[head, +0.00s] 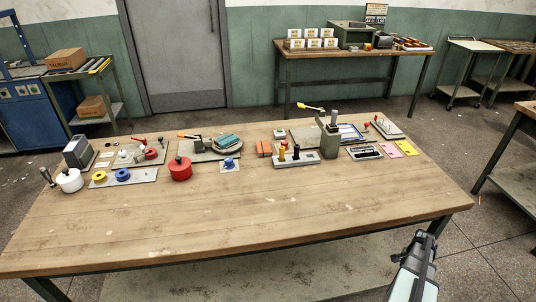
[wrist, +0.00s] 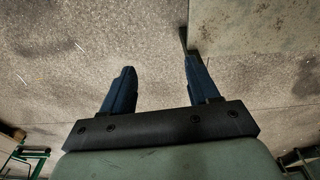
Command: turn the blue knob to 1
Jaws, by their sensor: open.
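The blue knob (head: 230,162) sits on a small pale plate near the middle of the workbench, right of a red round pot. It is too small to read its marks or where it points. My gripper (wrist: 159,65) is open and empty in the wrist view, its two dark blue fingers apart above bare floor. In the head view, part of my arm shows at the lower right, off the bench's front right edge and far from the knob. The knob is not in the wrist view.
A lever on a grey plate (head: 197,144) lies behind. The front of the bench is clear.

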